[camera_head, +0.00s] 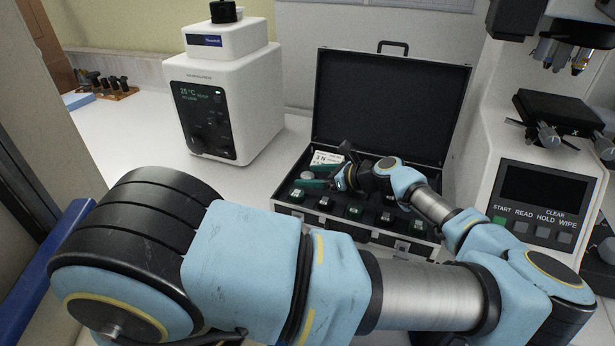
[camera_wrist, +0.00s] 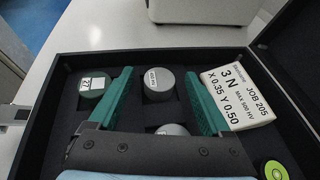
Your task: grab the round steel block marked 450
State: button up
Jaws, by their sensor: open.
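My gripper (camera_head: 316,179) reaches into the open black case in the head view. In the wrist view its two green fingers (camera_wrist: 159,76) are open and spread apart. A round steel block (camera_wrist: 158,84) with a small white label stands in the foam between the fingertips, with a gap on both sides. Its label is too small to read surely. A second round grey block (camera_wrist: 172,130) sits nearer the gripper body, partly hidden by it. A green-sided block (camera_wrist: 92,86) with a white label lies just outside the left finger.
A white card (camera_wrist: 236,97) reading JOB 205, 3 N lies right of the fingers. The case (camera_head: 345,228) holds several labelled blocks in its front row; its raised lid (camera_head: 390,95) stands behind. A white machine (camera_head: 225,95) is left, a tester (camera_head: 545,195) right.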

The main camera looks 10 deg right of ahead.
grip_shut()
dwell(0.6)
